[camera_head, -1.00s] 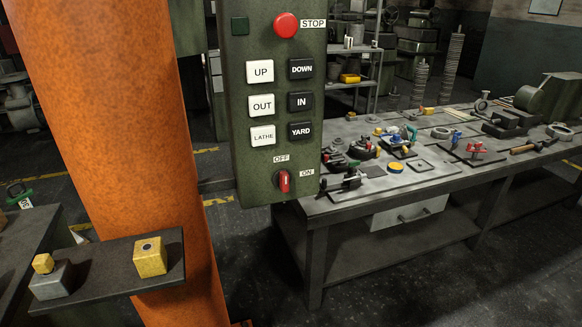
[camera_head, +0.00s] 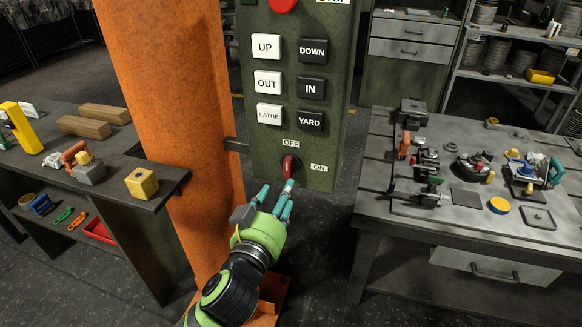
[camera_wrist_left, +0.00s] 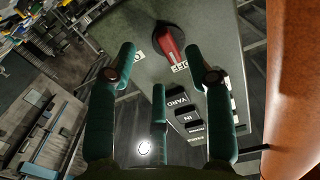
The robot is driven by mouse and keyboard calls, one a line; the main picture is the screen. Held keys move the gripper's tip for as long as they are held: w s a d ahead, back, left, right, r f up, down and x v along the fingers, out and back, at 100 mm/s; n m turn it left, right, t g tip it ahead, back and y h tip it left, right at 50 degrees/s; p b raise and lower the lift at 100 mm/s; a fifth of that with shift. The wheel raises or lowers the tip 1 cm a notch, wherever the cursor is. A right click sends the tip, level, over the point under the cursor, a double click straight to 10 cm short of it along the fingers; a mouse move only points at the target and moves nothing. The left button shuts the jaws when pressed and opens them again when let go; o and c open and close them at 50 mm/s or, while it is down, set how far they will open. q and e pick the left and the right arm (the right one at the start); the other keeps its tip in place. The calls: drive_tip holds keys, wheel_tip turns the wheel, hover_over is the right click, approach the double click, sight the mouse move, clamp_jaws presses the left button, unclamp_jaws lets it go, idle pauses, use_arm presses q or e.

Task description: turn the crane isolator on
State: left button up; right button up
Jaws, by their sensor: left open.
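The crane isolator is a red rotary knob (camera_head: 289,165) at the bottom of the green control panel (camera_head: 268,133). OFF is printed above the knob and ON to its right. The knob's handle stands roughly upright, toward OFF. My left gripper (camera_head: 275,193) is open, with three teal-tipped fingers, just in front of and below the knob. In the head view, a fingertip overlaps the knob's lower end; I cannot tell whether they touch. In the left wrist view, the red knob (camera_wrist_left: 171,46) lies ahead between the spread fingers, with nothing held. My right gripper is out of view.
White and black push buttons sit above the knob, with a red stop button (camera_head: 284,4) at the top. An orange column (camera_head: 165,100) stands left of the panel. A workbench (camera_head: 375,195) with castings and tools is at right, a dark shelf (camera_head: 165,190) at left.

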sight(289, 170)
use_arm(q)
drive_tip(key=shift+w+r+p, duration=0.35)
drive_tip(key=shift+w+r, duration=0.45)
drive_tip(key=shift+r, duration=0.25)
drive_tip(key=x, duration=0.3)
drive_tip(key=shift+w+d+p, duration=0.25)
drive_tip(key=shift+d+p, duration=0.1)
drive_tip(key=shift+p, duration=0.05)
drive_tip(key=shift+w+d+f, duration=0.1)
drive_tip(key=shift+w+d, duration=0.1)
drive_tip(key=shift+w, duration=0.4)
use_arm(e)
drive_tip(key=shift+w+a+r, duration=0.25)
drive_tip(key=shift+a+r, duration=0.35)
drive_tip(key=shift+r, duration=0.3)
use_arm(q)
clamp_jaws()
